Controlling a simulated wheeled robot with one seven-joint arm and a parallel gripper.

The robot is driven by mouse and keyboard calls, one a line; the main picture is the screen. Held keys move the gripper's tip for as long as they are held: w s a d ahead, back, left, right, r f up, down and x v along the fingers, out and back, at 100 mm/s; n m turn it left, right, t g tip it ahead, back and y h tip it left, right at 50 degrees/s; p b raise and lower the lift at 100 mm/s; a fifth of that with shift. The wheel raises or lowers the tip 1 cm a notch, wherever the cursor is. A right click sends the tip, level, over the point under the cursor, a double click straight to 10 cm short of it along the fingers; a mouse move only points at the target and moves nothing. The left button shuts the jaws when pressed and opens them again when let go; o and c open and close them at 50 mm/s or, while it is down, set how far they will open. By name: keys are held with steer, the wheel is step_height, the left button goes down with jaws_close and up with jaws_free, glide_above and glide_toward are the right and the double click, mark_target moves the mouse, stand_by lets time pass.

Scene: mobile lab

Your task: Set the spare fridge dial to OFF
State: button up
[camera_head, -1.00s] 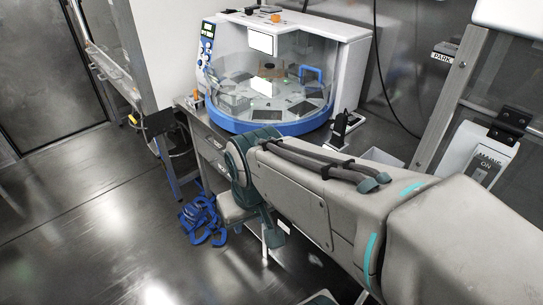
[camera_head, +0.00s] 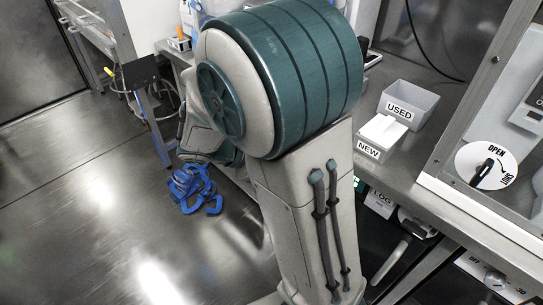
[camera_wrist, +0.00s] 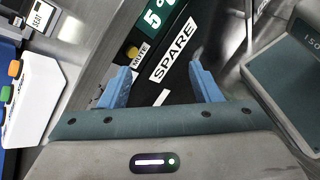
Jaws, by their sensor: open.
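In the wrist view a dark panel carries a white SPARE label (camera_wrist: 173,50) and a green-lit display (camera_wrist: 158,17) showing a 5. A small yellow button (camera_wrist: 132,52) sits beside a MUTE-like label. My gripper (camera_wrist: 160,68) is open and empty, its two blue fingers in front of this panel, apart from each other. No dial is clear in the wrist view. In the head view a round knob (camera_head: 494,280) with markings like OFF and 30 shows at the lower right; I cannot tell whether it is the spare fridge dial. My gripper is hidden in the head view.
In the head view, a USED bin (camera_head: 408,104) and a NEW box (camera_head: 378,139) stand on the bench. An OPEN/SHUT dial (camera_head: 486,166) is on the right cabinet. Blue pieces (camera_head: 194,188) lie on the floor; the floor at left is clear.

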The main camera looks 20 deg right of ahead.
steer(key=w+a+f+n+t+h+b, duration=0.5)
steer(key=w+f+n+t+h+b, duration=0.15)
steer(key=w+f+n+b, duration=0.35)
steer(key=w+d+m+b, duration=0.1)
steer(key=w+d, duration=0.1)
steer(key=d, duration=0.4)
steer(key=w+d+m+b, duration=0.1)
steer(key=w+d+b, duration=0.1)
steer(key=d, duration=0.4)
steer(key=shift+w+d, duration=0.3)
steer(key=shift+w, duration=0.5)
steer(key=shift+f+t+y, duration=0.1)
steer(key=shift+t+y, duration=0.15)
steer(key=c, duration=1)
